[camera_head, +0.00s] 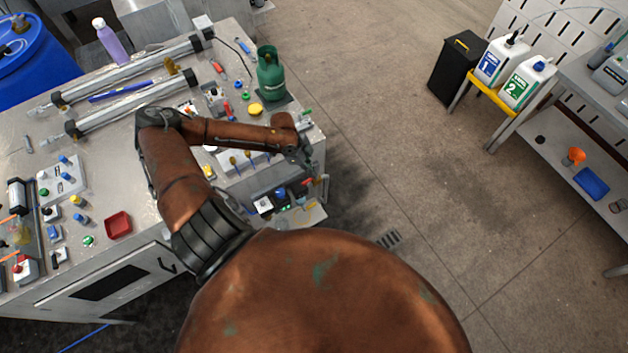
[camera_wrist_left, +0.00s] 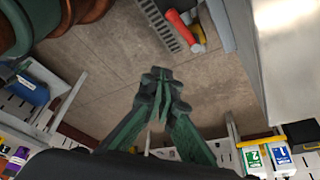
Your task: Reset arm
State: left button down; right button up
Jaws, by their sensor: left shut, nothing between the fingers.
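My left arm (camera_head: 175,175) is copper coloured and reaches in over the metal workbench (camera_head: 110,175). My left gripper (camera_head: 306,158) is near the bench's right edge in the head view, partly hidden by the wrist. In the left wrist view, the green fingers of my left gripper (camera_wrist_left: 158,82) meet at the tips with nothing between them. My right arm and right gripper are not in view.
A green gas bottle (camera_head: 270,75) stands at the bench's back right corner. A red tray (camera_head: 118,224) and several small knobs lie on the bench. White jugs (camera_head: 495,62) stand at the far right beside a black bin (camera_head: 456,68). The floor (camera_head: 400,130) between is clear.

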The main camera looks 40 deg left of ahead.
pick_arm(q)
jog(key=shift+v, duration=0.8)
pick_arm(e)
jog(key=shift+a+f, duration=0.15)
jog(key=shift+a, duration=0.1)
pick_arm(q)
jog(key=shift+w, duration=0.15)
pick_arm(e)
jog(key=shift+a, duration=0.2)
